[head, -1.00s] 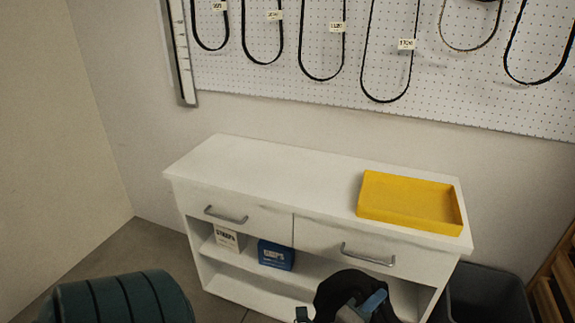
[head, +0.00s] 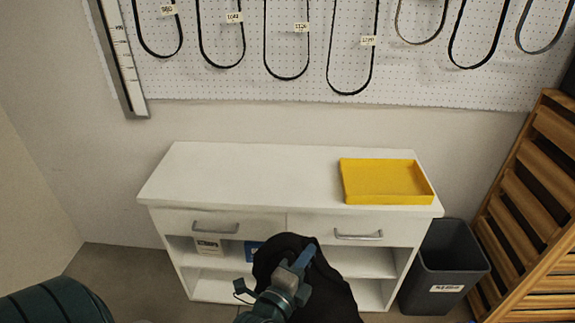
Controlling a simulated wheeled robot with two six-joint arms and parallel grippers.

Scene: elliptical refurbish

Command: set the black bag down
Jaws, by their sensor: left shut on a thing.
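The black bag (head: 325,290) hangs at the bottom middle of the head view, in front of the white cabinet (head: 235,178). My left gripper (head: 296,268) is shut on the top of the bag, with its blue fingers against the black cloth. The lower part of the bag is cut off by the picture's edge. My right gripper is not in view.
A yellow tray (head: 428,186) sits on the right of the cabinet top; the left and middle of the top are bare. A grey bin (head: 445,265) and slatted wood (head: 540,200) stand to the right. A dark green rounded thing (head: 50,303) is at lower left.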

